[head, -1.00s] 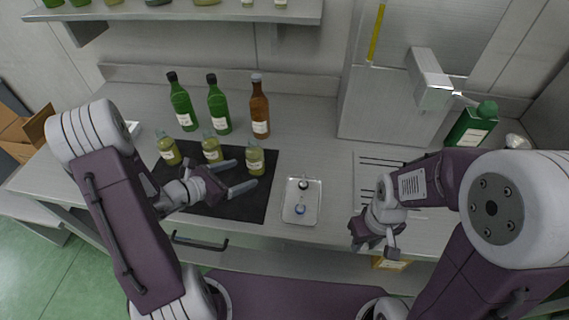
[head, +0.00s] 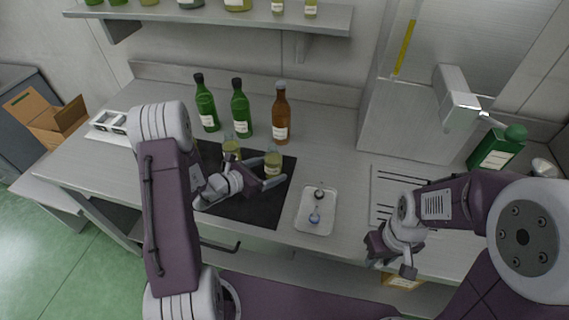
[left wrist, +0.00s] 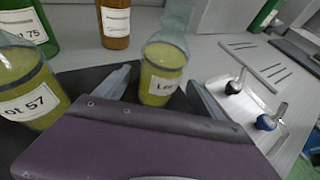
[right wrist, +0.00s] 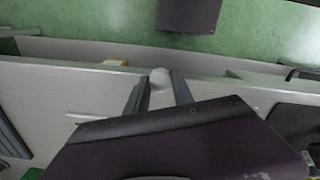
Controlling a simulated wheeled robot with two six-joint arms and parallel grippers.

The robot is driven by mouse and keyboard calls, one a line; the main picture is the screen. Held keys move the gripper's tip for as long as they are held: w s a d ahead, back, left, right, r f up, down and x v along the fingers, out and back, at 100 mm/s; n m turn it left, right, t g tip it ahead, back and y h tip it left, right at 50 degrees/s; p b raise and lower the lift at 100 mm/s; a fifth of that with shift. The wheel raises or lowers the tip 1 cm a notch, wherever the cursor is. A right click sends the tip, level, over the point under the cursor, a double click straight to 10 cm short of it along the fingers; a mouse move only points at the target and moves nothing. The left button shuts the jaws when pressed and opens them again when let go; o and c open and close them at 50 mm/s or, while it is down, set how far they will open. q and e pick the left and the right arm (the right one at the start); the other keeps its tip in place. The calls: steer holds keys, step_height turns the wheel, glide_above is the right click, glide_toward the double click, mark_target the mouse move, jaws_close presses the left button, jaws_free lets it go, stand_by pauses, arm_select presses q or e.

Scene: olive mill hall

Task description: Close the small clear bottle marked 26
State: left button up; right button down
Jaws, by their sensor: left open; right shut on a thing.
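Two small clear bottles with yellow-green oil show on the black mat (head: 250,208) in the head view. My left gripper (head: 272,176) is open around the right one (head: 273,163); in the left wrist view this bottle (left wrist: 163,72) stands upright between the spread fingers, its label partly readable as "Lo" and its number hidden. The other bottle (head: 231,149) is left of it; a bottle (left wrist: 25,90) marked 57 shows in the left wrist view. No 26 is readable. My right gripper (right wrist: 157,85) is shut on a small white rounded thing (right wrist: 159,74), over the counter's front edge.
A white tray (head: 304,222) right of the mat holds a black stopper (head: 319,193) and a blue stopper (head: 315,217). Two tall green bottles (head: 206,105) and a brown bottle (head: 281,115) stand behind. A green tin (head: 497,148) is at right.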

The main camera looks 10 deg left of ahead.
mark_target(280, 165)
arm_select(q)
steer(key=p+x, duration=0.1)
steer(key=x, duration=0.4)
steer(key=shift+w+r, duration=0.1)
steer(key=shift+w, duration=0.15)
steer(key=shift+s, duration=0.1)
jaws_close()
